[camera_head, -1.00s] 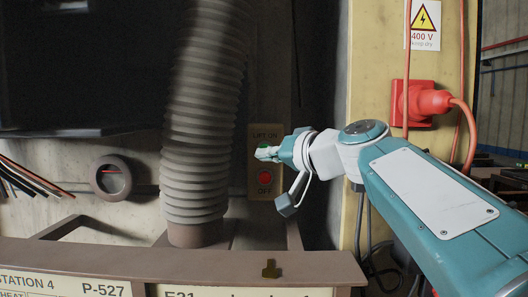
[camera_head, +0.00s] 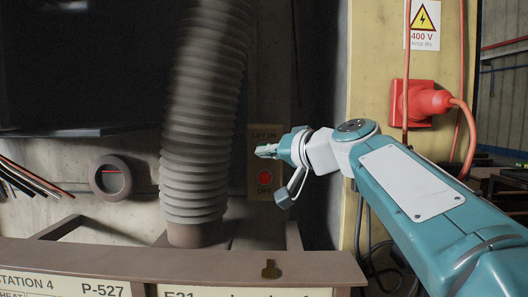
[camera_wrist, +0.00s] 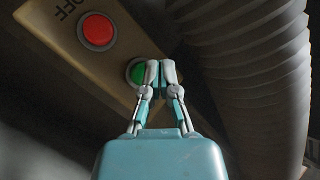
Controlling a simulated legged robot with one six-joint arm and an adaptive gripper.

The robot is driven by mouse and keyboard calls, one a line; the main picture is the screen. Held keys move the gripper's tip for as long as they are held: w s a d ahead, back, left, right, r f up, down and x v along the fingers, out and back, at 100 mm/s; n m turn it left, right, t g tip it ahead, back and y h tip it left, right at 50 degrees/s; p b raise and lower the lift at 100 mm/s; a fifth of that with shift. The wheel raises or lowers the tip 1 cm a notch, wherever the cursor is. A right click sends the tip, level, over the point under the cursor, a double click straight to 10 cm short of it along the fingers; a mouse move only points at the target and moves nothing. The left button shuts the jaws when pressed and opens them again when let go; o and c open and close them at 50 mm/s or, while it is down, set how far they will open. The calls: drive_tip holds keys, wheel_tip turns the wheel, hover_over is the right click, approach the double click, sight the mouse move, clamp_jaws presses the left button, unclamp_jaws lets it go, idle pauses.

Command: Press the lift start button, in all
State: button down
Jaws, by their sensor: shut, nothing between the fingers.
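The lift panel (camera_head: 265,194) is a tan upright plate marked LIFT ON at the top and OFF at the bottom. Its red button (camera_head: 265,177) is in clear view, below my gripper's tip. The green button (camera_wrist: 137,73) shows in the wrist view, partly covered by my fingertips; in the head view my gripper hides it. My gripper (camera_head: 259,151) is shut and empty, its tips over the edge of the green button (camera_wrist: 161,66). I cannot tell whether they touch it. The red button also shows in the wrist view (camera_wrist: 98,31).
A ribbed grey hose (camera_head: 195,130) hangs just left of the panel. A red plug and socket (camera_head: 420,103) are on the yellow post at right, with cables below. A brown bench edge (camera_head: 220,262) with labels runs along the front. A tape roll (camera_head: 97,184) hangs at left.

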drive_tip(key=shift+w, duration=0.15)
idle(0.7)
drive_tip(key=shift+w+d+r, duration=0.1)
drive_tip(key=shift+w, duration=0.1)
drive_tip(key=shift+w, duration=0.45)
idle(0.8)
drive_tip(key=shift+s, duration=0.85)
drive_tip(key=s, duration=0.5)
idle(0.4)
idle(0.5)
